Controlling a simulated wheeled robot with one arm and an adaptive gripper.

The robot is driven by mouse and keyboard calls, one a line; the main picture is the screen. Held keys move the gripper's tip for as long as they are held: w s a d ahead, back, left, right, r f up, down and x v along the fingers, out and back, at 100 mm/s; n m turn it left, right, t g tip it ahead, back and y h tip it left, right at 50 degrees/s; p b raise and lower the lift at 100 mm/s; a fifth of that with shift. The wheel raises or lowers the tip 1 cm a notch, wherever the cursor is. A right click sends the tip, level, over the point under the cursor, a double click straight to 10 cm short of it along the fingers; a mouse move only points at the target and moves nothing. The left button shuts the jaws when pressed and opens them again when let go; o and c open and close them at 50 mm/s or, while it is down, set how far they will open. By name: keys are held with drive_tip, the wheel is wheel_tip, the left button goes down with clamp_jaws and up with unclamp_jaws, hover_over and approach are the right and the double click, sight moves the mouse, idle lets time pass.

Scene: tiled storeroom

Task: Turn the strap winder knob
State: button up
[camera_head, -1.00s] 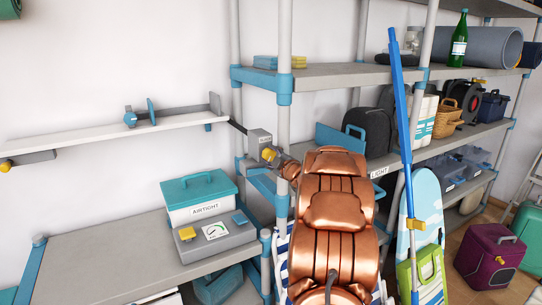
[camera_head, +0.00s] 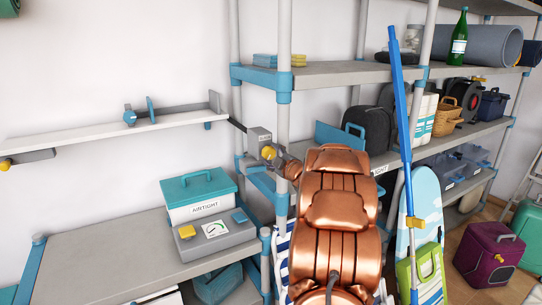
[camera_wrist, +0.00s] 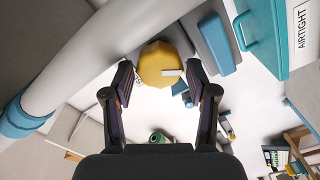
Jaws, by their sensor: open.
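The yellow knob (camera_head: 268,153) sits on the front of a small grey box (camera_head: 259,136) beside the shelf post. In the wrist view the faceted knob (camera_wrist: 158,56) fills the space at the fingertips, with a pale mark on its face. My gripper (camera_wrist: 160,76) is open, with one dark finger on each side of the knob. I cannot tell whether either finger touches it. In the head view my copper arm hides most of the gripper, and its end is just right of the knob.
A grey shelf post (camera_head: 284,121) stands close by the knob. A blue pole (camera_head: 399,115) leans at the right. A white wall shelf (camera_head: 95,137) is at the left.

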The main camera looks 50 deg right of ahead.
sight(269, 153)
drive_tip(key=v, duration=1)
drive_tip(key=shift+s, duration=0.4)
drive_tip(key=shift+o, duration=0.7)
drive_tip(key=shift+a, duration=0.1)
drive_tip(key=shift+o, duration=0.6)
drive_tip(key=b+x, duration=0.2)
drive_tip(key=x, duration=0.1)
drive_tip(key=b+x, duration=0.1)
drive_tip(key=shift+w+a, duration=0.2)
drive_tip(key=shift+w, duration=0.25)
drive_tip(key=shift+w+d+r, duration=0.15)
drive_tip(key=shift+w+d, duration=0.05)
drive_tip(key=shift+w, duration=0.25)
drive_tip(key=shift+w+d+r, duration=0.1)
drive_tip(key=shift+w+d, duration=0.1)
drive_tip(key=shift+w, duration=0.25)
drive_tip(key=p+x, duration=0.1)
drive_tip(key=x, duration=0.4)
drive_tip(key=shift+p+x, duration=0.3)
drive_tip(key=shift+x, duration=0.5)
drive_tip(key=shift+f, duration=0.1)
